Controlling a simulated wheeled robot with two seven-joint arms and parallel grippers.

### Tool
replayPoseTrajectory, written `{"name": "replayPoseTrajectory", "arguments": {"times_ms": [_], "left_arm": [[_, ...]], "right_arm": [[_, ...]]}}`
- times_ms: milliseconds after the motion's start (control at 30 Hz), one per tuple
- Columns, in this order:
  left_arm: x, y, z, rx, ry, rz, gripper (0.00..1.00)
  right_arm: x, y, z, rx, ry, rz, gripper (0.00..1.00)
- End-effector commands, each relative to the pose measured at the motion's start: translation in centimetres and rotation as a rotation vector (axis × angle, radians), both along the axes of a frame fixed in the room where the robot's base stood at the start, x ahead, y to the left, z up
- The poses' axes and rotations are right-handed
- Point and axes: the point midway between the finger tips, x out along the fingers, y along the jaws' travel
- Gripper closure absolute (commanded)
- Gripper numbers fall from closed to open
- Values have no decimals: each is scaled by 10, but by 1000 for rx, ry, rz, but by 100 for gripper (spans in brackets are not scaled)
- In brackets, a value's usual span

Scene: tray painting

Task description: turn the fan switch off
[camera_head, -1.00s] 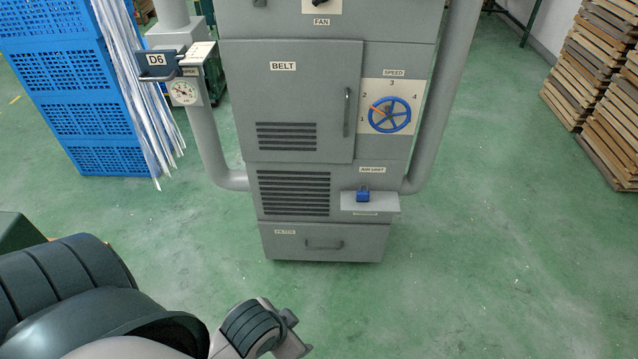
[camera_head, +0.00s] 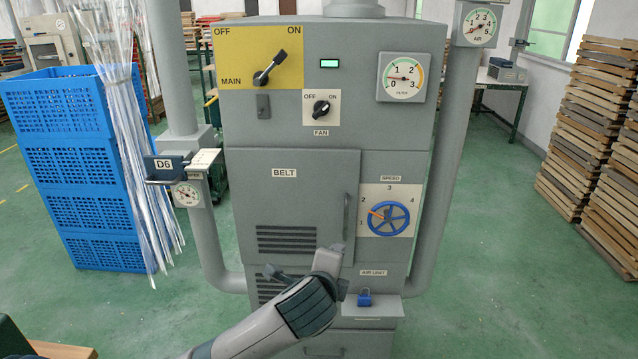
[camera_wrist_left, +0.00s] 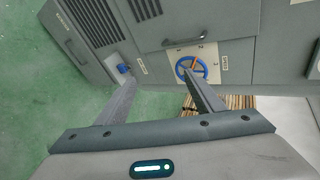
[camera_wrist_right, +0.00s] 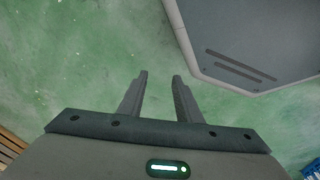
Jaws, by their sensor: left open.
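The fan switch (camera_head: 321,108) is a small black knob on a white plate, with OFF at its left and ON at its right. Its handle seems to lean up and right, toward ON. It is clear of both grippers in the head view. My left gripper (camera_head: 300,266) is in front of the cabinet's lower part, well below the switch. In the left wrist view its fingers (camera_wrist_left: 160,82) are wide apart and empty, and the switch does not show. My right gripper (camera_wrist_right: 160,77) is open and empty above the green floor, outside the head view.
The yellow MAIN plate (camera_head: 240,55) has a lever leaning toward ON. A green lamp (camera_head: 329,63) and a filter gauge (camera_head: 404,77) are beside it. Pipes flank the cabinet.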

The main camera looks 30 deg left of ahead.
Motion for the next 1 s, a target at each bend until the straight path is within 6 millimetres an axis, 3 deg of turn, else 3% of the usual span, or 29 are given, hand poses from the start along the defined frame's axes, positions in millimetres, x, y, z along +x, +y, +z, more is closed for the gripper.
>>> {"name": "replayPoseTrajectory", "arguments": {"times_ms": [33,200,400,500,700,1000], "left_arm": [[12,8,25,71,-30,-12,38],[41,32,102,317,-98,-41,38],[57,61,191,591,-150,-26,38],[59,72,226,694,-162,-7,38],[58,83,260,798,-167,17,38],[58,84,263,808,-167,19,38]], "right_arm": [[-11,-2,-16,-2,13,2,69],[-52,-8,-60,-6,38,8,69],[-104,-18,-97,-10,66,14,69],[-125,-23,-108,-12,74,16,69],[-147,-27,-117,-13,84,20,69],[-149,-28,-117,-13,84,20,69]]}}
